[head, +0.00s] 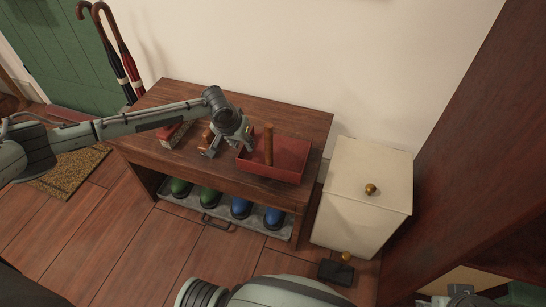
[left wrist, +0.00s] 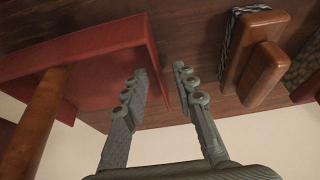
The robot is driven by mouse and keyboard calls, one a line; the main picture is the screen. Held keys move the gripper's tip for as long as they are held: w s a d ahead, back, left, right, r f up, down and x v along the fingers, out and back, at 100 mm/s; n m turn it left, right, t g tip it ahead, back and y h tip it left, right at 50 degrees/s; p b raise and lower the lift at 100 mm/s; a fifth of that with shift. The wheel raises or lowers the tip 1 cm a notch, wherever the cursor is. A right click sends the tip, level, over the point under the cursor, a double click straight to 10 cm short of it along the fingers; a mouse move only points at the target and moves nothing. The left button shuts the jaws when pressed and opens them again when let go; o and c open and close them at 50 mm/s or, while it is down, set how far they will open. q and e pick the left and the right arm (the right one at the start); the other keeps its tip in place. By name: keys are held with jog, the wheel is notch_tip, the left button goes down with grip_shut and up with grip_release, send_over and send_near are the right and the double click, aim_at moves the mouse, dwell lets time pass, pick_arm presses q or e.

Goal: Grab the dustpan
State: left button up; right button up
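The dustpan (head: 285,160) is a red open tray with an upright wooden handle (head: 268,146). It rests on the right part of the wooden bench top. In the left wrist view its red pan (left wrist: 90,65) fills the upper left, with the handle (left wrist: 38,120) at the left edge. My left gripper (head: 228,148) is at the pan's left side. In the left wrist view its two fingers (left wrist: 160,72) are apart, with the pan's side wall between them in the picture. I cannot tell whether they touch it.
Shoes stand on a tray (head: 220,215) below. A cream bin (head: 365,190) stands right of the bench, with a small black object (head: 336,272) on the floor before it. A wall is behind.

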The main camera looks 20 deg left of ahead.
pick_arm(q)
jog(key=shift+w+f, duration=0.3)
jog(key=shift+f, duration=0.35)
jog(key=shift+c, duration=0.5)
grip_shut()
jog(key=shift+r, duration=0.1)
